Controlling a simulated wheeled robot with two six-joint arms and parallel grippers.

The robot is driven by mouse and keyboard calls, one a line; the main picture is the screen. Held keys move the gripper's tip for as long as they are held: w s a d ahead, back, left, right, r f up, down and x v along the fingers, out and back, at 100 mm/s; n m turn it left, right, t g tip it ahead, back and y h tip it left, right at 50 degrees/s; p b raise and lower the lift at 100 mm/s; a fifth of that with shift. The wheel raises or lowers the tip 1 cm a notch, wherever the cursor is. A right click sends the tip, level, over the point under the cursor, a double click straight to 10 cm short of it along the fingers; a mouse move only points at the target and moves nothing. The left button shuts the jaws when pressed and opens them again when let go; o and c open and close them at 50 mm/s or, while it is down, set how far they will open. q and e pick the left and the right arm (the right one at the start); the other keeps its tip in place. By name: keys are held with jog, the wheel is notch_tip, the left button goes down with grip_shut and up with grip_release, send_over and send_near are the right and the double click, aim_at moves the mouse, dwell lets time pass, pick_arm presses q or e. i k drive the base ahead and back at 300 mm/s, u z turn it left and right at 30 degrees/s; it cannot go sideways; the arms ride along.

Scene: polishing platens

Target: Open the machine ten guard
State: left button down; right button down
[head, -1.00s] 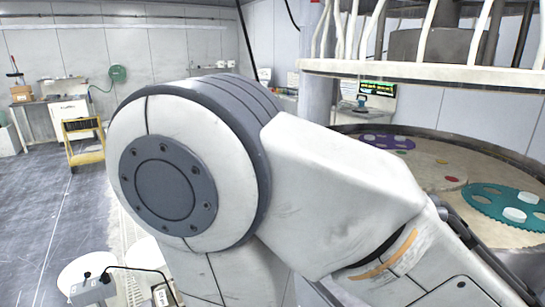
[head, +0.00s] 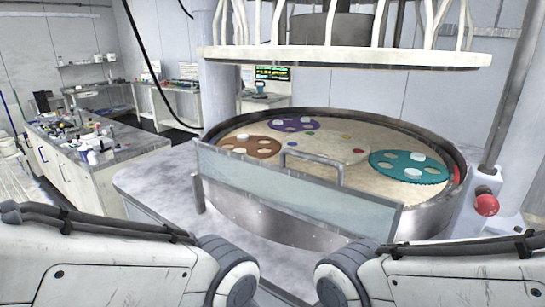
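A polishing machine with a round basin (head: 440,145) stands in front of me. Its guard (head: 290,197) is a pale see-through panel with a metal frame, standing upright along the near side of the basin. A bent metal handle (head: 313,158) sits on the guard's top edge, near the middle. I see no number that marks the machine. My two arms come in at the bottom left and bottom right. Neither gripper shows, and nothing of mine is seen touching the guard or handle.
Brown (head: 250,147), purple (head: 293,124) and teal (head: 409,167) toothed discs lie in the basin. A white upper plate (head: 345,57) with hoses hangs above. A red button (head: 486,204) is at the right. A cluttered bench (head: 125,142) stands at the left.

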aim_at(338, 185)
jog(key=u, duration=1.45)
jog(key=k, duration=0.8)
jog(key=z, duration=0.75)
jog(key=i, duration=0.5)
